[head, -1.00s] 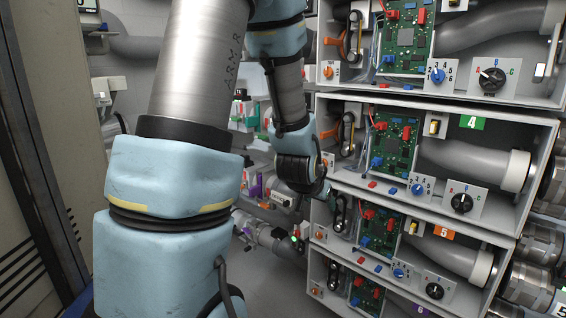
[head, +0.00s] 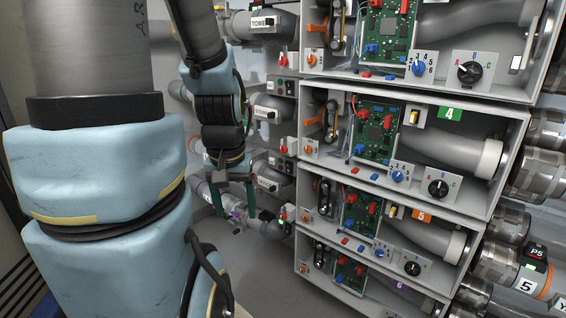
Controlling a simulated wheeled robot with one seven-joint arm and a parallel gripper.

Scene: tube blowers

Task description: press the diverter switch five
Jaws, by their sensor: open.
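The orange tag marked 5 (head: 424,216) is in the third box down of the stacked panel. That box holds a black A-B-C knob (head: 412,268), a blue numbered knob (head: 380,253) and a small pale rocker switch (head: 396,212). No label naming a diverter switch is readable, so I cannot tell which part it is. My gripper (head: 234,205) points down, open and empty, left of the boxes and apart from the panel. It is in front of a grey pipe fitting, part of which it hides.
The box above carries a green tag 4 (head: 450,114) and the bottom box a purple tag 6 (head: 400,286). Grey pipe housings with red knobs (head: 283,150) line the wall between my gripper and the boxes. Metal couplings (head: 497,262) stand at the right. Bare floor shows below my gripper.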

